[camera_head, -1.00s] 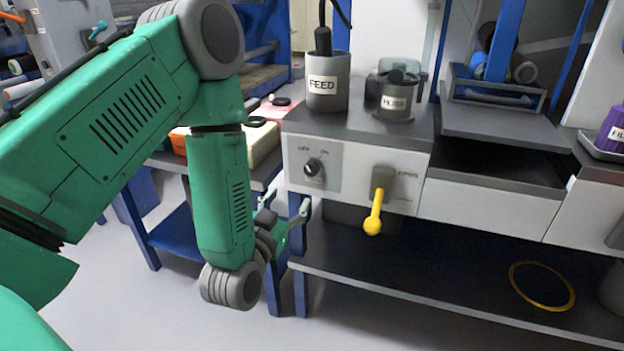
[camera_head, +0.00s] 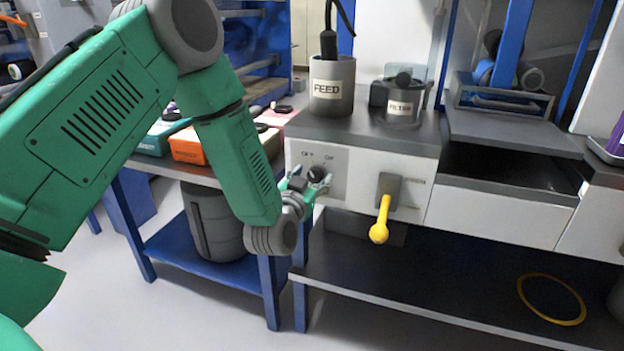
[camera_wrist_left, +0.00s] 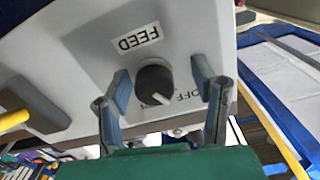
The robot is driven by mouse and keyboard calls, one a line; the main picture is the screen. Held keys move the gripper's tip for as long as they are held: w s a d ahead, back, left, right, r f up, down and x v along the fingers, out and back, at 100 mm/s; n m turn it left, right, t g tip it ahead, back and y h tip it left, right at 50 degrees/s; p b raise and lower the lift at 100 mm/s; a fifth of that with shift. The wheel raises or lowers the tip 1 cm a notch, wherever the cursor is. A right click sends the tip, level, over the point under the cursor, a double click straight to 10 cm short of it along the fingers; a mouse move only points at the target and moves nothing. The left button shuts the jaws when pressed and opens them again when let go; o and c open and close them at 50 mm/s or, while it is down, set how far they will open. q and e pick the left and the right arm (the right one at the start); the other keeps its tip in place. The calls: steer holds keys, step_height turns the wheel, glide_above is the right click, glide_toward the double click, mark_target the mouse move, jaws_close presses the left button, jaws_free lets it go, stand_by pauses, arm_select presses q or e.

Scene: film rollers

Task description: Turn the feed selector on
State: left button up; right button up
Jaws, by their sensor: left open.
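The feed selector is a dark round knob (camera_head: 316,174) on the grey panel (camera_head: 335,165) under the FEED cup. In the left wrist view the knob (camera_wrist_left: 154,82) has a white pointer mark directed towards the OFF label (camera_wrist_left: 182,96). A FEED label (camera_wrist_left: 137,37) is beside it. My left gripper (camera_head: 310,182) is open at the panel. In the left wrist view its fingers (camera_wrist_left: 163,82) stand on either side of the knob, with gaps visible. In the head view the fingers partly cover the knob. My right gripper is out of view.
A yellow-handled lever (camera_head: 381,222) hangs on the same cabinet front, right of the knob. The FEED cup (camera_head: 331,88) and FILTER container (camera_head: 403,105) stand on top. A blue-framed table (camera_head: 150,250) with coloured boxes is to the left. A yellow ring (camera_head: 551,300) lies on the lower shelf.

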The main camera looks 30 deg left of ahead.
arm_select(q)
steer(key=shift+d+r, duration=0.1)
steer(key=shift+d, duration=0.15)
steer(key=shift+c, duration=0.8)
steer(key=shift+d+r, duration=0.1)
steer(key=shift+d, duration=0.25)
steer(key=c, duration=1)
steer(key=shift+o, duration=0.2)
steer(key=shift+a, duration=0.25)
steer(key=m+p, duration=0.2)
steer(key=m, duration=0.1)
steer(key=shift+d+p, duration=0.15)
steer(key=shift+p, duration=0.2)
steer(key=m+p, duration=0.2)
steer(key=shift+m, duration=0.3)
steer(key=shift+c, duration=0.2)
steer(key=m+p, duration=0.1)
steer(key=m, duration=0.2)
steer(key=shift+s+f+m+p, duration=0.1)
steer(key=shift+f+m+p, duration=0.1)
steer(key=shift+m+p, duration=0.15)
steer(key=shift+f+m+p, duration=0.1)
steer(key=shift+m+p, duration=0.3)
steer(key=shift+m, duration=0.95)
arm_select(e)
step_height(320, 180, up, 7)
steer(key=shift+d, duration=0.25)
arm_select(q)
steer(key=shift+o, duration=0.2)
